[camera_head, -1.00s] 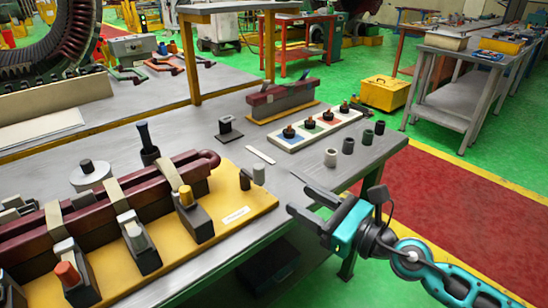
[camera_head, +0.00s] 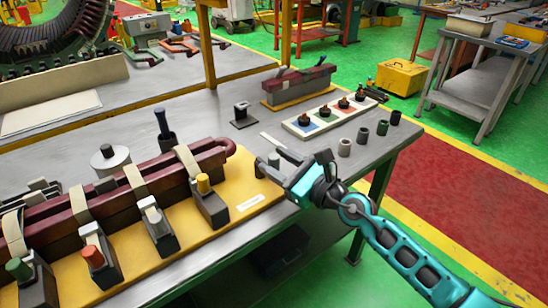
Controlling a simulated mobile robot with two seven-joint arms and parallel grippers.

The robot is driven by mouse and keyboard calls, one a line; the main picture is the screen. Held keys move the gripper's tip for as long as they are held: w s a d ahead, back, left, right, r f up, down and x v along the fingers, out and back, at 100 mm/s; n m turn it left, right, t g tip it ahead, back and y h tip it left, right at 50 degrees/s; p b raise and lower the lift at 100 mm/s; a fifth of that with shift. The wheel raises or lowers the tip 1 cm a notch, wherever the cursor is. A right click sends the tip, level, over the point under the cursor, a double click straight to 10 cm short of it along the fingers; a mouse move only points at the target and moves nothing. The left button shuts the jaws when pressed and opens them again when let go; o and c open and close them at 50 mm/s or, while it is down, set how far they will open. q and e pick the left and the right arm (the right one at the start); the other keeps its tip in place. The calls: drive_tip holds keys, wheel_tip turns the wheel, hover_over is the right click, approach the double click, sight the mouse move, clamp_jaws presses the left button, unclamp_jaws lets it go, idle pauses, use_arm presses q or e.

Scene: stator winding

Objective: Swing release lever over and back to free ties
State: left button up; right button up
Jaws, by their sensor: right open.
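A dark red coil (camera_head: 110,198) lies along the yellow board (camera_head: 150,255), with beige ties (camera_head: 136,188) looped over it. Clamp blocks along its front carry green, orange, grey and yellow tops; the yellow-topped clamp (camera_head: 206,200) is nearest the coil's right end. At the board's right end is a small grey post (camera_head: 261,167), partly hidden by my right gripper; I cannot tell whether it is the release lever. My right gripper (camera_head: 274,164) is open around or just beside this post. My left gripper is out of view.
A tray with coloured squares (camera_head: 300,131) and several small cups (camera_head: 363,135) stand behind my right gripper. A second red bar (camera_head: 300,88) lies farther back. A white spool (camera_head: 108,158) stands behind the coil. Bare tabletop (camera_head: 205,135) lies between.

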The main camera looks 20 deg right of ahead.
drive_tip(key=shift+w+a, duration=0.3)
drive_tip(key=shift+w, duration=0.2)
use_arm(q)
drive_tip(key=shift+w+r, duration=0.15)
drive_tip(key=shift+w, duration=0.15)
use_arm(e)
drive_tip(key=shift+c, duration=0.5)
